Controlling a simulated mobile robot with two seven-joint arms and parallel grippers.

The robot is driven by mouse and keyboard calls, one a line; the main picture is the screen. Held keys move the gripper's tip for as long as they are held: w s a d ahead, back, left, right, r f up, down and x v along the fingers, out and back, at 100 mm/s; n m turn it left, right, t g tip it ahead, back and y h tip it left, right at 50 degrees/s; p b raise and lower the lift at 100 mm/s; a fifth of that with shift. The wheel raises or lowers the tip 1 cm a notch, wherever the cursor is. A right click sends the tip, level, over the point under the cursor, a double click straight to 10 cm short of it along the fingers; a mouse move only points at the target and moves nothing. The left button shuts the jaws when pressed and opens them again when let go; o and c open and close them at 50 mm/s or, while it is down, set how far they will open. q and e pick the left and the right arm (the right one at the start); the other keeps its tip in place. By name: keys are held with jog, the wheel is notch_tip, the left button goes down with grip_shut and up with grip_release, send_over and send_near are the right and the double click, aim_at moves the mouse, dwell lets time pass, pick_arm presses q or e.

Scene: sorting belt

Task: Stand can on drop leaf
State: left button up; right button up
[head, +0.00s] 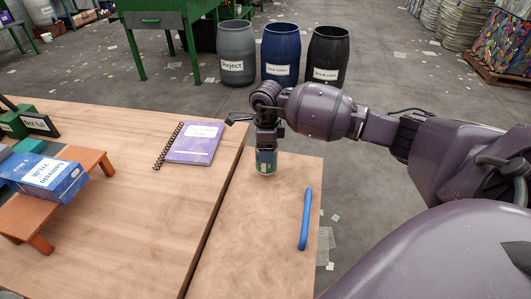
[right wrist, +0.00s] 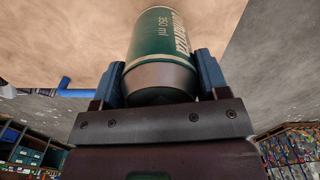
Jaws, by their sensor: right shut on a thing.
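The can (head: 265,163) is green with a bare metal end and stands upright at the far end of the drop leaf (head: 235,245), the narrow wooden board along the table's right side. My right gripper (head: 266,148) comes down from above and is shut on the can. In the right wrist view the can (right wrist: 163,45) sits between the two fingers (right wrist: 160,78), with "350 ml" on its side. I cannot tell whether the can's bottom touches the leaf. My left gripper is not in view.
A blue bar-like handle (head: 305,219) lies on the leaf's right side. A purple spiral notebook (head: 195,143) lies on the main table (head: 130,215). A blue box (head: 45,177) rests on a small orange stand (head: 90,160). Three barrels stand on the floor beyond. The leaf's near part is clear.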

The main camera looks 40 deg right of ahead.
jog(key=shift+f, duration=1.1)
jog(key=shift+r, duration=0.1)
jog(key=o, duration=0.9)
notch_tip(320, 180, up, 11)
jog(key=shift+p, duration=0.75)
jog(key=shift+r, duration=0.5)
